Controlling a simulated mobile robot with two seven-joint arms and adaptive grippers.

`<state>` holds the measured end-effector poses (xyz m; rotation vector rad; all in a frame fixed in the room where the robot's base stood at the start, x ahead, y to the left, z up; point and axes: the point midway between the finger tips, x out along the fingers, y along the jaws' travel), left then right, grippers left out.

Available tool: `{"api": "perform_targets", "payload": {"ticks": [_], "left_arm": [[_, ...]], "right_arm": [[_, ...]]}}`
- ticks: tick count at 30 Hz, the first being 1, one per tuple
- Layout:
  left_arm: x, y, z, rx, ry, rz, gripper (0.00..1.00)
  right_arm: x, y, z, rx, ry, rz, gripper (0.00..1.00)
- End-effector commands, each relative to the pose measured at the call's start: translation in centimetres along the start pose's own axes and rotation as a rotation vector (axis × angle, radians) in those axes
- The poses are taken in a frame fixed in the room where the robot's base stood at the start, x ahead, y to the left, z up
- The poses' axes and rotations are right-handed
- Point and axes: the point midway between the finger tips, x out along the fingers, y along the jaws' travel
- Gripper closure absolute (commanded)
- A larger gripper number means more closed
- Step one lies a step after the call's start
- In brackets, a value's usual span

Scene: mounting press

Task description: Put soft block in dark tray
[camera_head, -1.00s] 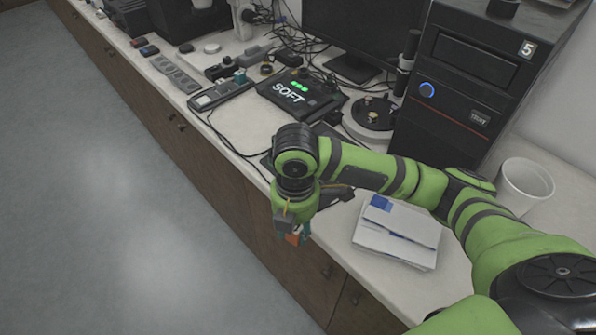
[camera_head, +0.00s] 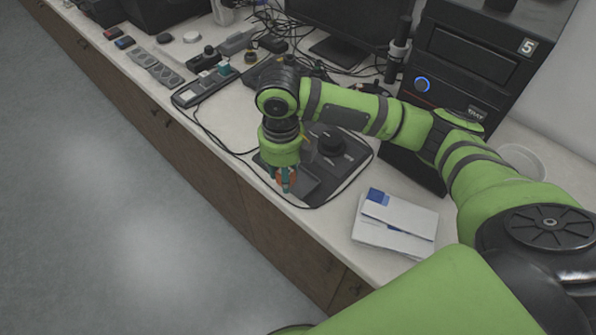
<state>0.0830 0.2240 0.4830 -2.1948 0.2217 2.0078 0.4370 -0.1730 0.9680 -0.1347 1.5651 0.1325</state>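My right gripper (camera_head: 286,182), on the green arm from the right, points down near the bench's front edge. Its teal fingers are around a small orange-red block (camera_head: 287,178) and appear shut on it. The fingers and the gripper body hide part of the block. The dark tray (camera_head: 307,186) lies below and around the fingertips, beside a dark unit with a black knob (camera_head: 331,142). I cannot tell whether the block touches the tray. My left gripper is not in view.
White and blue packets (camera_head: 396,222) lie to the right of the tray. A white cup (camera_head: 522,158) is partly hidden by the arm. Cables and small devices fill the back left. A loose cable runs along the front edge.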

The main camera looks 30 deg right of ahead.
Motion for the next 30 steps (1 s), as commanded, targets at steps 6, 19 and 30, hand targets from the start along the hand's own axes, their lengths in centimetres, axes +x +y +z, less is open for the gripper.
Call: {"api": "perform_targets", "payload": {"ticks": [6, 19, 30], "left_arm": [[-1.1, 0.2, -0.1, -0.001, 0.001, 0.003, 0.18], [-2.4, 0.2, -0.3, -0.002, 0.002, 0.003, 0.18], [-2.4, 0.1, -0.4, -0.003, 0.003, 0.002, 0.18]], "right_arm": [[2.4, -4.1, 1.6, 0.006, 0.0, 0.0, 1.0], [6.6, -5.3, 2.1, 0.0, 0.0, 0.001, 1.0], [7.5, -5.3, 2.1, -0.001, -0.003, 0.0, 1.0]]}}
